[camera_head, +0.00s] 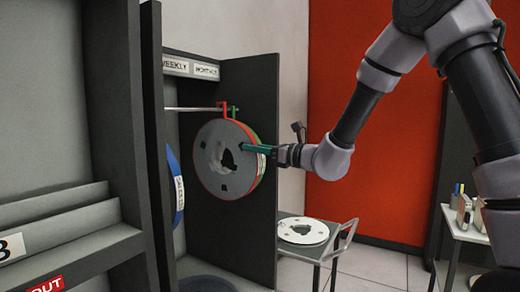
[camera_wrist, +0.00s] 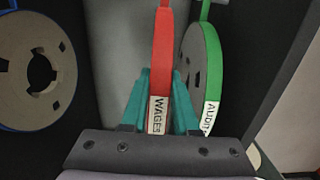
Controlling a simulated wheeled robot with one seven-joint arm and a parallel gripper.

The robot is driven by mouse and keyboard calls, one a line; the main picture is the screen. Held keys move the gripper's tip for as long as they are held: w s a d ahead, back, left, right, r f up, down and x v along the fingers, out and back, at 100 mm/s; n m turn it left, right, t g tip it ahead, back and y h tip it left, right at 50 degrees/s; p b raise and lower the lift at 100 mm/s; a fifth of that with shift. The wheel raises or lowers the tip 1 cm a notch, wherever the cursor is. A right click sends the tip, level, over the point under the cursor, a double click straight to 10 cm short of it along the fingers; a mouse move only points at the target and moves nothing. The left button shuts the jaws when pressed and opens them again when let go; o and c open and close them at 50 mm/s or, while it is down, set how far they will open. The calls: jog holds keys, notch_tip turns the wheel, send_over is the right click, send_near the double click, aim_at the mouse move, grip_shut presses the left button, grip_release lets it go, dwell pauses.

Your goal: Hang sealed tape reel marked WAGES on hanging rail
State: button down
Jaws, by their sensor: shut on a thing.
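The WAGES reel (camera_head: 222,160) is a grey reel with a red band, upright inside the open cabinet. Its WAGES label (camera_wrist: 158,114) faces the wrist camera. My gripper (camera_head: 254,149) is shut on the reel's right edge; in the wrist view its teal fingers (camera_wrist: 160,100) are on either side of the red band at the label. The hanging rail (camera_head: 190,108) runs across the cabinet below the WEEKLY and MONTHLY signs. The reel's red hook (camera_head: 222,106) is at the rail's right part; I cannot tell whether the rail bears its weight.
The green AUDIT reel (camera_wrist: 210,75) is close beside it on the right. A blue-banded reel (camera_wrist: 38,72) is to the left. The cabinet's dark side panel (camera_head: 262,200) stands near my gripper. A pale reel (camera_head: 303,230) lies on a small trolley (camera_head: 325,249).

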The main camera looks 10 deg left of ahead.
jog(key=shift+x, duration=1.4)
jog(key=shift+s+f, duration=0.1)
jog(key=shift+f, duration=0.5)
jog(key=c, duration=0.6)
grip_release()
jog(key=shift+f, duration=0.1)
jog(key=shift+f, duration=0.1)
jog(key=shift+d, duration=0.1)
